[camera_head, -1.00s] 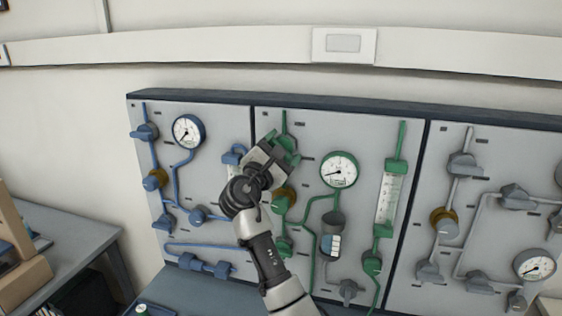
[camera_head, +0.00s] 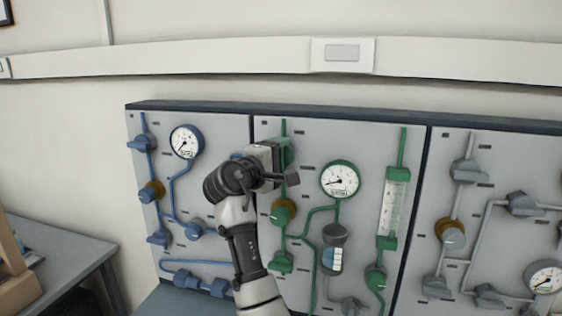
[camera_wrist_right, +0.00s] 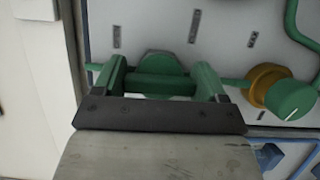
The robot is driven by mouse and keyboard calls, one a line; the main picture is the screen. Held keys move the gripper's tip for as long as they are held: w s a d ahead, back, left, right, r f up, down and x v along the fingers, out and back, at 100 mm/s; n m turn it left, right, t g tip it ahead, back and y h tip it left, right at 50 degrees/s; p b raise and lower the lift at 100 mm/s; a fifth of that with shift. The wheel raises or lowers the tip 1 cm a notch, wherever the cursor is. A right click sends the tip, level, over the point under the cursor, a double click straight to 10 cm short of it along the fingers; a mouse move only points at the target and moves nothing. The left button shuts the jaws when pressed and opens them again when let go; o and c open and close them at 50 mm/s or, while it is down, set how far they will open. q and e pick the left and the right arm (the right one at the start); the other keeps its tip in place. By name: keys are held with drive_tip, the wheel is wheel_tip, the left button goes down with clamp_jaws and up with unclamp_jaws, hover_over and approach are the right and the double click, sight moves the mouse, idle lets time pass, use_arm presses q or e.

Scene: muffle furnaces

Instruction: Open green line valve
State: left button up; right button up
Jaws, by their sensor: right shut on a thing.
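The green line valve (camera_head: 287,150) is at the top of the green pipe on the middle panel, mostly hidden behind my right gripper (camera_head: 279,163) in the head view. In the right wrist view, the green valve handle (camera_wrist_right: 160,84) lies crosswise between the fingers of my right gripper (camera_wrist_right: 160,80), which is shut on it. The handle's exact angle to the pipe is hard to judge because the gripper covers it. My left gripper is in neither view.
Below the valve is a green knob with a yellow collar (camera_head: 282,211), close to my wrist. To the right are a green-rimmed gauge (camera_head: 340,180) and a flow tube (camera_head: 394,205). A blue panel (camera_head: 222,120) is at left and a grey panel (camera_head: 500,160) at right.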

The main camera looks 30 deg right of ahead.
drive_tip(key=shift+f+m, duration=0.15)
drive_tip(key=shift+m, duration=0.15)
idle(0.4)
drive_tip(key=o, duration=0.9)
drive_tip(key=b+v, duration=0.2)
drive_tip(key=v, duration=0.9)
drive_tip(key=shift+r+b, duration=0.3)
drive_tip(key=shift+b, duration=0.1)
drive_tip(key=shift+d+f, duration=0.1)
